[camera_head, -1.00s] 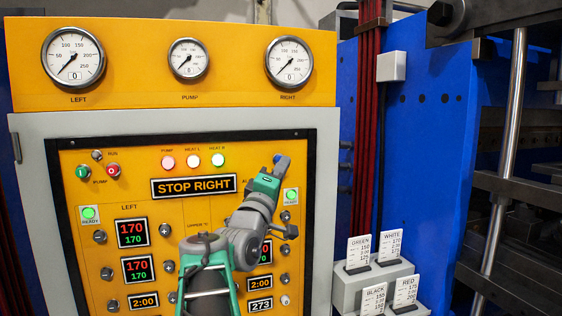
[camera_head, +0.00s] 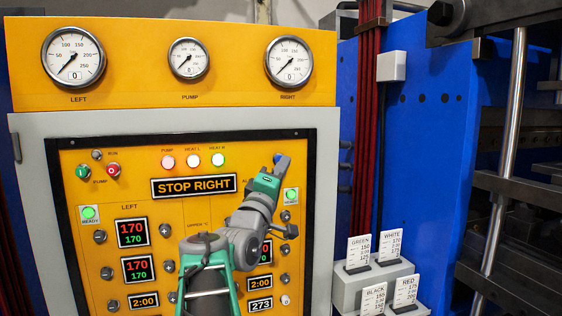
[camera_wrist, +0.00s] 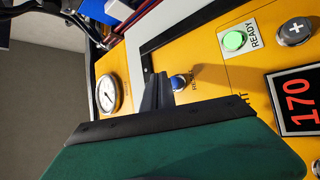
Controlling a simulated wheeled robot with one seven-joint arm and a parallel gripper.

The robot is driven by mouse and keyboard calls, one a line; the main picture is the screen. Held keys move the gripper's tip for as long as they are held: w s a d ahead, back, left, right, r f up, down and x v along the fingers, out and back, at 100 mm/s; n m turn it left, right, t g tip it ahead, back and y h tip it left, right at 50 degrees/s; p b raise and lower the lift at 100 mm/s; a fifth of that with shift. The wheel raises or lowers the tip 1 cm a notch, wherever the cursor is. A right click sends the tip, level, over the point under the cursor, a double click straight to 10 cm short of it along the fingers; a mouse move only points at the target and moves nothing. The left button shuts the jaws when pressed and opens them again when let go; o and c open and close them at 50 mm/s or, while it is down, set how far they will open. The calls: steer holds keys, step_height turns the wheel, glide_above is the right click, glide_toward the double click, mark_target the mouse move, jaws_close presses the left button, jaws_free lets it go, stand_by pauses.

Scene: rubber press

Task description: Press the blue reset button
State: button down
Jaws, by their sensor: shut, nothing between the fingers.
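The blue reset button (camera_wrist: 178,83) shows in the wrist view, in a metal ring on the yellow panel. It is right beside the tips of my gripper (camera_wrist: 163,92); I cannot tell whether they touch it. In the head view, a bit of the button's blue (camera_head: 284,161) shows at the upper right of the panel, mostly hidden by the tip of my gripper (camera_head: 277,161). The fingers are together and empty, pointing at the panel.
The panel display (camera_head: 193,186) reads STOP RIGHT. A lit green READY lamp (camera_wrist: 234,41) is near the button. Gauges (camera_head: 289,61) line the top. The blue press frame (camera_head: 430,150) stands to the right, with label cards (camera_head: 360,251) beside it.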

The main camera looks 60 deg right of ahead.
stand_by(0.7)
steer(key=shift+w+d, duration=0.3)
steer(key=shift+w, duration=0.05)
steer(key=shift+w+d, duration=0.6)
stand_by(1.1)
steer(key=shift+s+a, duration=0.1)
steer(key=shift+s+a+b, duration=0.6)
steer(key=shift+s+a, duration=0.2)
steer(key=shift+s+a+b, duration=1.2)
steer(key=shift+s+a, duration=0.55)
